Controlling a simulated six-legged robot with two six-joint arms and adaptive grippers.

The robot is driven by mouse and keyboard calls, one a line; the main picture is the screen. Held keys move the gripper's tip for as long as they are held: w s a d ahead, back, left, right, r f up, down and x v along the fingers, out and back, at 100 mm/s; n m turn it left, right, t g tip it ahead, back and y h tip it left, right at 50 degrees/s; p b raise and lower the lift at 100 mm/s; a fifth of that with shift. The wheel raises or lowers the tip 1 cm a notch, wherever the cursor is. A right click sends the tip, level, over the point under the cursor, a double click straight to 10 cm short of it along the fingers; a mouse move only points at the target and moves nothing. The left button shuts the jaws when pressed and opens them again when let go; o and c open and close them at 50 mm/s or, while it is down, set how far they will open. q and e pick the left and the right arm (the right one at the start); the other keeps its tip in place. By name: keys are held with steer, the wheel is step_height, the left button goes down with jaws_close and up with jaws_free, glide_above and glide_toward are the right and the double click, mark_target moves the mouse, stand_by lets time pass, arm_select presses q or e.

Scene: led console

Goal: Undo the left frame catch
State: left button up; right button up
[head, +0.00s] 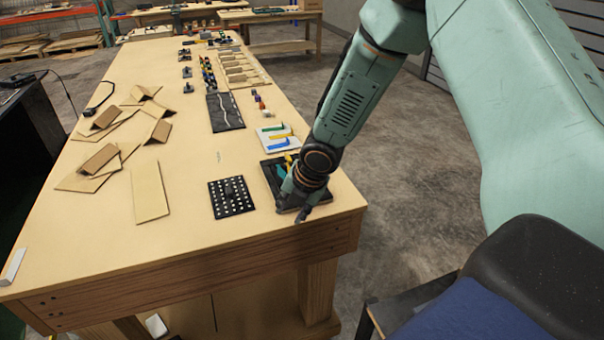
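My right gripper (294,207) reaches down over a black frame (267,170) near the table's front right corner. The arm and gripper cover much of this frame. A teal piece and a yellow piece (288,160) show at its edge, beside my arm. No left catch can be made out; it is either hidden or too small to tell. The dark fingertips are low, near the front of the frame, and I cannot tell whether they touch it or hold anything. My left gripper is not in view.
A black panel with white dots and a dark knob (232,197) lies left of the frame. A white board with coloured strips (268,138) and a dark board with a pale wavy line (226,112) lie behind. Cardboard pieces (149,190) cover the table's left part. Bare wood lies in front.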

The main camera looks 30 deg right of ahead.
steer(key=w+d+r+n+h+p, duration=0.1)
steer(key=w+d+r+n+h, duration=0.15)
steer(key=d+r+n, duration=0.45)
steer(key=shift+n, duration=0.5)
steer(key=x, duration=0.3)
steer(key=a+x, duration=0.1)
steer(key=x, duration=0.2)
steer(key=p+x, duration=0.1)
steer(key=x, duration=0.1)
steer(key=shift+a+f, duration=0.3)
steer(key=shift+f, duration=0.2)
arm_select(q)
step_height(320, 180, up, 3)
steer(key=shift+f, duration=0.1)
arm_select(e)
steer(key=shift+w+d+f, duration=0.1)
steer(key=shift+f, duration=0.2)
steer(key=shift+c, duration=0.2)
jaws_close()
